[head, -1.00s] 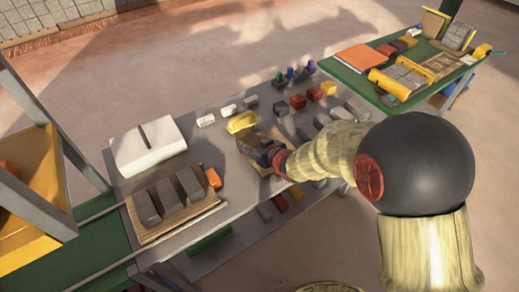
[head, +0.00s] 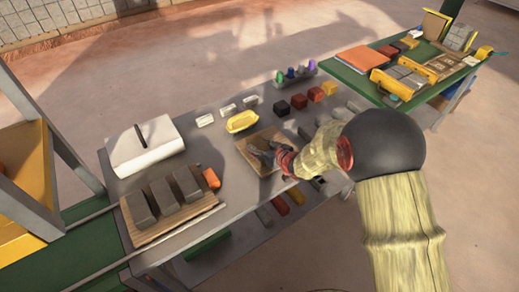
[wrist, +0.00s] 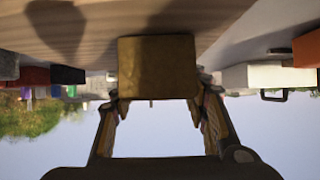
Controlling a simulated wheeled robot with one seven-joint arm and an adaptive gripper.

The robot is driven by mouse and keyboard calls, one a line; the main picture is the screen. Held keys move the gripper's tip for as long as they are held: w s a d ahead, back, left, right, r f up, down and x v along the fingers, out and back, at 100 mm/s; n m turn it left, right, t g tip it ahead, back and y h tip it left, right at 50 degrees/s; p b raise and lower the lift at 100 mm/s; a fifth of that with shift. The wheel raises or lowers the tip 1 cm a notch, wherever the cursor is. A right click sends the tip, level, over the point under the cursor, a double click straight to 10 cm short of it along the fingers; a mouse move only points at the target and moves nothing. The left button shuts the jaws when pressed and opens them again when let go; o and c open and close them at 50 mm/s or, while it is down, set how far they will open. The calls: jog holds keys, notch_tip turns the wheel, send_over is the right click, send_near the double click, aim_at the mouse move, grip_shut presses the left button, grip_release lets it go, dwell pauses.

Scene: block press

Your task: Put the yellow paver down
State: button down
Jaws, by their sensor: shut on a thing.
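My gripper (wrist: 160,112) is shut on the yellow paver (wrist: 158,65), which looks dull brown-yellow in shadow between the two fingers. The wrist view is upside down, with a pale wooden board (wrist: 95,28) along its top, close by the paver. I cannot tell whether the paver touches the board. In the head view my gripper (head: 262,153) is low over the wooden board (head: 279,138) in the middle of the grey table. There the fingers and wrist largely hide the paver.
Black and red blocks (head: 299,102) stand to the right. A tray of grey blocks (head: 172,229) and a white box (head: 145,150) are left. A green table (head: 352,85) is at the back right.

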jog(key=shift+w+r, duration=0.15)
jog(key=shift+r, duration=0.05)
jog(key=shift+f, duration=0.1)
jog(key=c, duration=1.4)
grip_release()
jog(key=shift+f, duration=0.2)
jog(key=o, duration=0.3)
jog(key=shift+o, duration=0.6)
